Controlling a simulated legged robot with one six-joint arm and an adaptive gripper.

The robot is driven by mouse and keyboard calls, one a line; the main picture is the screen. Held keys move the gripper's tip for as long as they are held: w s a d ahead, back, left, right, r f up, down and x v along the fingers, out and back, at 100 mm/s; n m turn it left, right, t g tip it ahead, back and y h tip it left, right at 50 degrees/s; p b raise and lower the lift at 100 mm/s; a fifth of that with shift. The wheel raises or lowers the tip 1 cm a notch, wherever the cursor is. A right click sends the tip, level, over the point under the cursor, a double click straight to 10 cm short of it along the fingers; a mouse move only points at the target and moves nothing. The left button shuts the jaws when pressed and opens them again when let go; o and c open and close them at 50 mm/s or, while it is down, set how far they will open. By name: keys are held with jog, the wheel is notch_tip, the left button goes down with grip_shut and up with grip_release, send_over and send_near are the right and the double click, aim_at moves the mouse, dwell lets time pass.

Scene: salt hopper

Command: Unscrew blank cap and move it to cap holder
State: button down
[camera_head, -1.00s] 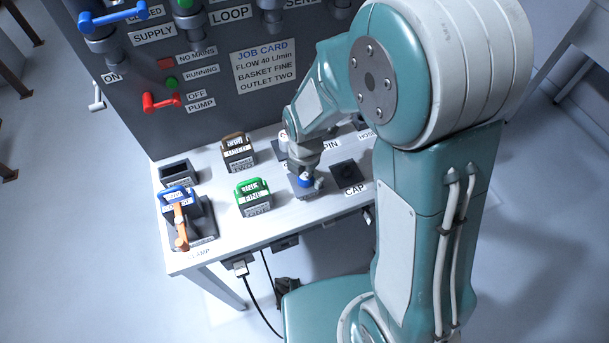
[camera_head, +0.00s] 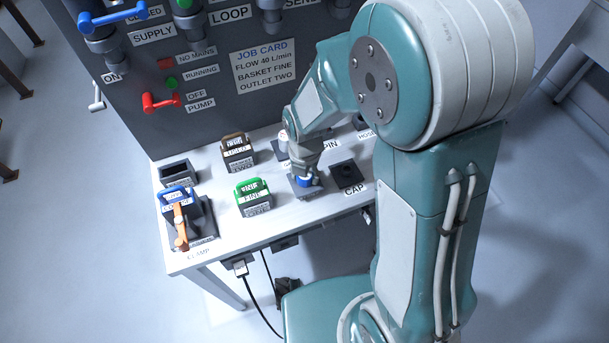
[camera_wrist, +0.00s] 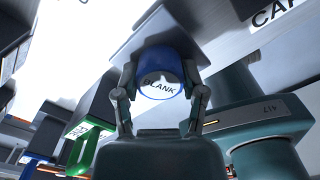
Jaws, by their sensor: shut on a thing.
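The blank cap (camera_wrist: 161,72) is a blue cylinder with a white face marked BLANK in the wrist view. In the head view my gripper (camera_head: 305,174) points down over the plate. The cap holder appears to be the dark square block (camera_head: 344,172) with a round recess, beside the CAP label (camera_head: 353,189), just right of my gripper.
A green FINE basket (camera_head: 252,192) and a brown USED basket (camera_head: 237,150) stand left of my gripper. A blue-handled unit (camera_head: 176,196) with an orange clamp lever (camera_head: 180,227) is at the bench's left end. The control panel (camera_head: 215,90) rises behind.

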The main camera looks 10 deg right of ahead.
jog(key=n, duration=0.4)
jog(key=shift+c, duration=0.4)
grip_release()
jog(key=shift+r, duration=0.15)
notch_tip(320, 180, up, 12)
jog(key=shift+f, duration=0.2)
jog(key=shift+w+a, duration=0.1)
jog(key=shift+c, duration=0.3)
